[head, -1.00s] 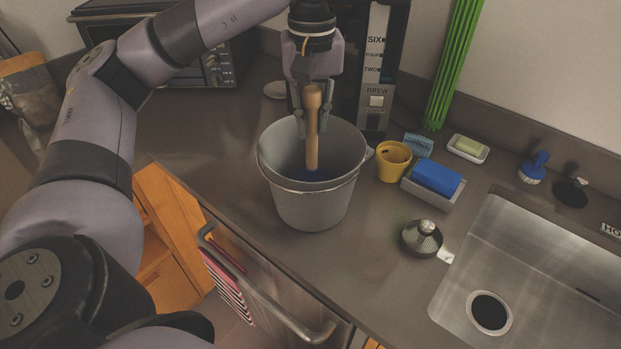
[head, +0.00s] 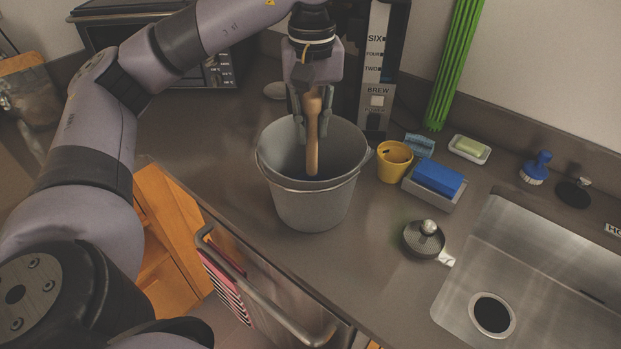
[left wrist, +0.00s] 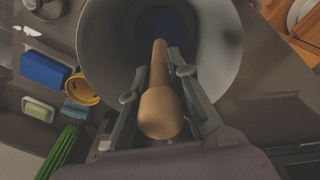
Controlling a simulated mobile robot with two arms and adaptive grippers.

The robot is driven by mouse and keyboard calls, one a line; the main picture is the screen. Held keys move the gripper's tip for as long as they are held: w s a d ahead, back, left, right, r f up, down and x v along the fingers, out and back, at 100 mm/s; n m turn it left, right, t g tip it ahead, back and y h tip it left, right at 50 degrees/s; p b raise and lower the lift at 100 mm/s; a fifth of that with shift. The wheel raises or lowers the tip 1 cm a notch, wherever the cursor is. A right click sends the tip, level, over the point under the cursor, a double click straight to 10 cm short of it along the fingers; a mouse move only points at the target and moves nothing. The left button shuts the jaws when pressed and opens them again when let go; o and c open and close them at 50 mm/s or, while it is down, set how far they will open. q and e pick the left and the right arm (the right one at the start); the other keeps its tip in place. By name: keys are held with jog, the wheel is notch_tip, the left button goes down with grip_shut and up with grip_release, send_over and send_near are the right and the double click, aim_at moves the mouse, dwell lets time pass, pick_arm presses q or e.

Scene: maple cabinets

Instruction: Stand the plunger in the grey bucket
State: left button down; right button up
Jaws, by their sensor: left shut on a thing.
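The grey bucket (head: 310,205) stands upright on the counter, left of the sink. The plunger (head: 312,140) has a wooden handle and a blue cup. It is upright inside the bucket, with the cup low down and mostly hidden by the bucket wall. My left gripper (head: 312,115) is above the bucket and shut on the upper handle. In the left wrist view the handle (left wrist: 158,90) runs between the fingers down to the blue cup (left wrist: 162,28) inside the bucket (left wrist: 215,45). I cannot tell whether the cup touches the bottom. My right gripper is not in view.
A coffee maker (head: 376,75) stands behind the bucket. A yellow cup (head: 393,168), a blue sponge (head: 438,178) in a grey holder and a metal strainer (head: 422,240) are to its right. The sink (head: 545,265) is further right. The counter left of the bucket is clear.

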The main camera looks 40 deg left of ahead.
pick_arm(q)
jog(key=shift+f+b, duration=0.7)
jog(key=shift+f, duration=0.2)
dwell(0.4)
jog(key=c, duration=1.4)
grip_release()
notch_tip(320, 180, up, 12)
jog(key=shift+r, duration=0.1)
